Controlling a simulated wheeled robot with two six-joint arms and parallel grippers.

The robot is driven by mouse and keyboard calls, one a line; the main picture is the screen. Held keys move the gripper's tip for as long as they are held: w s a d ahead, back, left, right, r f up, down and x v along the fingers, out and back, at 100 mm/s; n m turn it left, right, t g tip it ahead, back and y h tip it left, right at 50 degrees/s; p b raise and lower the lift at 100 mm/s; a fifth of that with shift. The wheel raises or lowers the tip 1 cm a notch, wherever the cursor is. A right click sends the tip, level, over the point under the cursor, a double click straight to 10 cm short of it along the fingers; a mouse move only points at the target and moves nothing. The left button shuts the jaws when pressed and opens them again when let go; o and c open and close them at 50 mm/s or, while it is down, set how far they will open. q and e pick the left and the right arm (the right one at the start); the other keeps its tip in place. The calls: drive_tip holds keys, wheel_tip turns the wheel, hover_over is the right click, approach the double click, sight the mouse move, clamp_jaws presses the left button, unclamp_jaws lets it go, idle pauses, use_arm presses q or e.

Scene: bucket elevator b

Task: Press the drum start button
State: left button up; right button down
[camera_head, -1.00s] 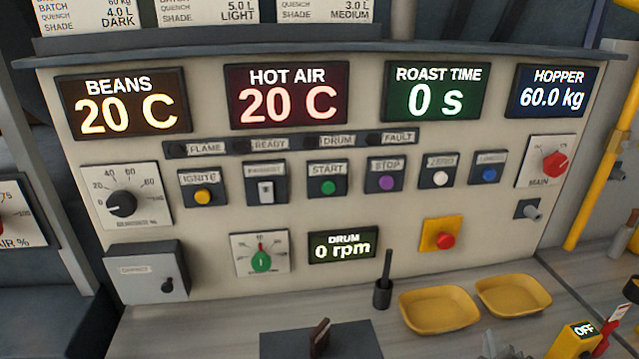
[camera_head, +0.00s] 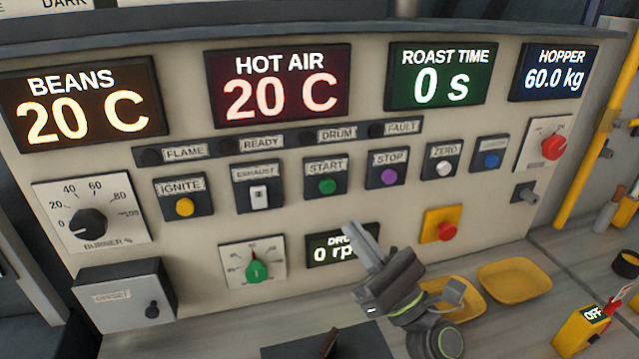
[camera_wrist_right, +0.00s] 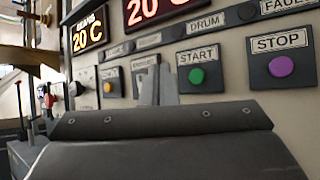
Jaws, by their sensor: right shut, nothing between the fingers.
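The drum start button is the green round button (camera_head: 327,186) under the START label, in the middle of the button row on the cream panel. It also shows in the right wrist view (camera_wrist_right: 197,76), right of the fingertips. My right gripper (camera_head: 360,238) is shut and empty, below and right of the green button and apart from it. Its fingers point up and left and cover part of the DRUM display (camera_head: 325,251), which reads 0 rpm. My left gripper is not in view.
The purple STOP button (camera_head: 388,177) is just right of the green one, the exhaust switch (camera_head: 259,197) just left. A red button on a yellow plate (camera_head: 444,229) and two yellow trays (camera_head: 514,282) are to the right of my gripper.

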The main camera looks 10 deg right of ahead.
drive_tip(key=shift+s+a+n, duration=0.1)
drive_tip(key=shift+a+n, duration=0.05)
drive_tip(key=shift+n, duration=0.15)
drive_tip(key=b, duration=0.1)
approach(328, 186)
drive_tip(key=w+a+r, duration=0.1)
drive_tip(key=a+r, duration=0.2)
drive_tip(key=r, duration=0.1)
drive_tip(key=shift+w+a+r+b, duration=0.1)
drive_tip(key=shift+w+b, duration=0.1)
drive_tip(key=shift+w, duration=0.2)
drive_tip(key=shift+w+a+r+b, duration=0.1)
drive_tip(key=shift+w+b, duration=0.05)
drive_tip(key=shift+w, duration=0.25)
drive_tip(key=shift+w, duration=0.1)
idle(1.3)
drive_tip(key=shift+w, duration=0.35)
